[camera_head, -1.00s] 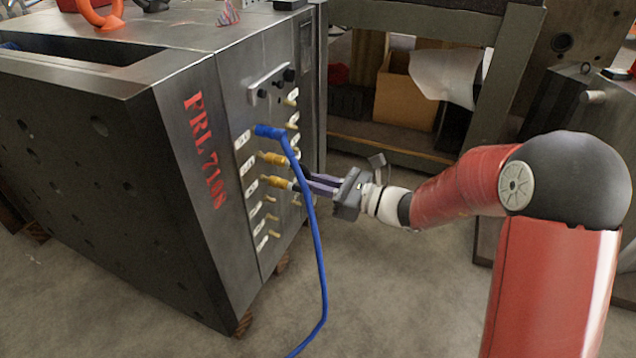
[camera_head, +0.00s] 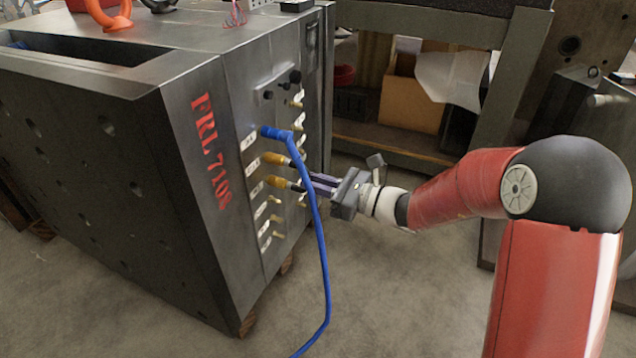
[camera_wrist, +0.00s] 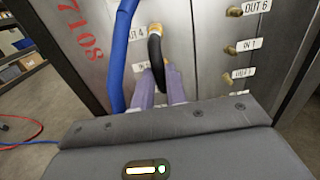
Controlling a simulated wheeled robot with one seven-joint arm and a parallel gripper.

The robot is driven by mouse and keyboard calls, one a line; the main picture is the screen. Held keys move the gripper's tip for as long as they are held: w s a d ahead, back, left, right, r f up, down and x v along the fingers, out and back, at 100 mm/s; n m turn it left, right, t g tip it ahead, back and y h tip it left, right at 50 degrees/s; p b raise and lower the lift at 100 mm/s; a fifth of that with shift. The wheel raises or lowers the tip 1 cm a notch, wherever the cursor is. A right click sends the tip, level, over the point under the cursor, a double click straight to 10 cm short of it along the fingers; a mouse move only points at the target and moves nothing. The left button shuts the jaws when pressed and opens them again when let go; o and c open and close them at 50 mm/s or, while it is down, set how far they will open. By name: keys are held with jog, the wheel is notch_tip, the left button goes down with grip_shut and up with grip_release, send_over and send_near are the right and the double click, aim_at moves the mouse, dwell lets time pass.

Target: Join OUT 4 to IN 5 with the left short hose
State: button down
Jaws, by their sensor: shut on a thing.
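The short hose (camera_wrist: 155,48) is black with yellow end fittings. In the wrist view its upper end is at the port beside the OUT 4 label (camera_wrist: 137,33). It bends down between the purple fingers of my gripper (camera_wrist: 159,78), which are shut on its lower end beside a partly covered IN label (camera_wrist: 141,66). In the head view my gripper (camera_head: 313,183) reaches the block's side from the right. The upper yellow fitting (camera_head: 273,158) and lower yellow fitting (camera_head: 276,181) both point at the port column. The fingers hide the lower joint, so I cannot tell its seating.
A blue hose (camera_head: 319,250) runs from the port above and hangs just in front of the fingers. More brass ports with labels, such as OUT 6 (camera_wrist: 257,6) and IN 1 (camera_wrist: 249,45), lie to the right. The steel mould block (camera_head: 130,200) stands on wooden supports.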

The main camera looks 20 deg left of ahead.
jog(key=shift+a, duration=0.2)
jog(key=c, duration=1.3)
grip_release()
jog(key=shift+c, duration=0.2)
jog(key=shift+o, duration=0.4)
jog(key=o, duration=0.3)
jog(key=shift+s+d+p, duration=0.15)
jog(key=shift+d+p, duration=0.05)
jog(key=shift+d, duration=1.55)
jog(key=shift+s+d+p, duration=0.15)
jog(key=shift+d+p, duration=0.05)
jog(key=shift+d, duration=1.55)
